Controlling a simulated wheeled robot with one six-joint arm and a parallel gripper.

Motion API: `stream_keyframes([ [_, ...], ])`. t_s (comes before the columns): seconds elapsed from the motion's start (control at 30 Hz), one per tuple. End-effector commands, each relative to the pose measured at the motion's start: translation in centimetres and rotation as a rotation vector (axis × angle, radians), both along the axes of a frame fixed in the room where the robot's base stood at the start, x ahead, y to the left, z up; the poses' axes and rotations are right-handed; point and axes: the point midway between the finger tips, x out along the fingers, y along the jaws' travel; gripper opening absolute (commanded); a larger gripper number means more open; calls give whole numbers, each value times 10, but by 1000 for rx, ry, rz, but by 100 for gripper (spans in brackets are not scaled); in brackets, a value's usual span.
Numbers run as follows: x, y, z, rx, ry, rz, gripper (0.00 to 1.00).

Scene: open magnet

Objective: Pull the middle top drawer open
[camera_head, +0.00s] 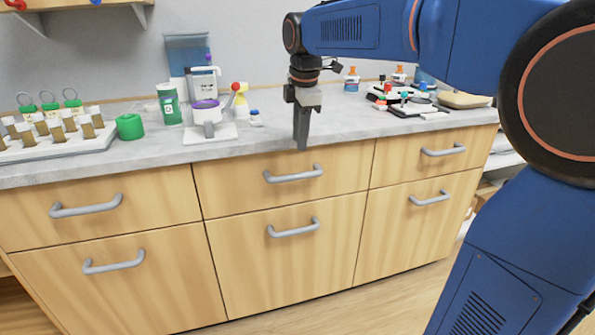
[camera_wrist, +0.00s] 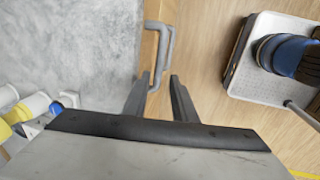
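The middle top drawer (camera_head: 235,190) has a light wood front and is shut, flush with its neighbours. Its grey bar handle (camera_head: 293,175) runs across the front; the handle also shows in the wrist view (camera_wrist: 168,45). My gripper (camera_head: 303,146) points down at the counter's front edge, just above the handle in the head view. In the wrist view my gripper (camera_wrist: 157,88) has its two fingers apart, with the near end of the handle between them in the picture. I see no contact, and the height gap is hard to judge.
The grey counter (camera_head: 260,140) carries a white device with a purple-topped cup (camera_head: 207,112), a green cup (camera_head: 169,104) and a vial rack (camera_head: 60,145). More drawers lie left, right and below, all shut.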

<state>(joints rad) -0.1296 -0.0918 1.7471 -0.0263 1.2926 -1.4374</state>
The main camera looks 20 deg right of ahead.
Motion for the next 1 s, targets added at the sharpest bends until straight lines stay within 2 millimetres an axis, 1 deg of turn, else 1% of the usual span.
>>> stream_keyframes([
  [0.03, 1, 0, -9, 0, 2, 0, 25],
  [0.4, 14, 0, -73, 0, 2, -1, 25],
  [0.6, 20, 0, -101, 0, 1, -1, 25],
  [0.7, 22, 0, -111, 0, 1, -1, 25],
  [0.8, 23, 0, -116, 0, 0, -1, 25],
  [1.0, 23, 0, -119, 0, -1, -1, 25],
])
